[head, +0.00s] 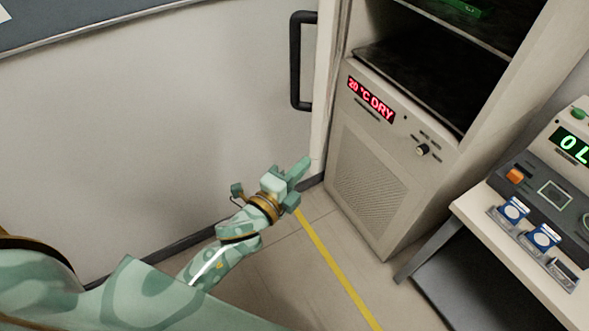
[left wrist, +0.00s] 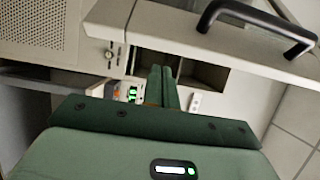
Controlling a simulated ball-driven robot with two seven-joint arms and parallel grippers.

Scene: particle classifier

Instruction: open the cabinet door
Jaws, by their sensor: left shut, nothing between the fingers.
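The cabinet (head: 375,185) stands right of centre in the head view. Its upper part is open, with dark shelves inside. The pale cabinet door (head: 327,75) stands swung out at the left side of the opening, seen nearly edge-on. Its black bar handle (head: 297,60) faces left. In the left wrist view the handle (left wrist: 258,20) crosses the top right on the pale door panel (left wrist: 170,27). My left gripper (head: 303,166) is shut and empty, below the handle in the head view and apart from it. Its fingers show in the left wrist view (left wrist: 161,88). My right gripper is not in view.
A red display (head: 371,99) and a knob (head: 422,149) are on the cabinet front. A bench (head: 490,225) with an instrument (head: 560,180) stands at the right. A yellow line (head: 337,268) runs along the floor. A plain wall (head: 150,130) fills the left.

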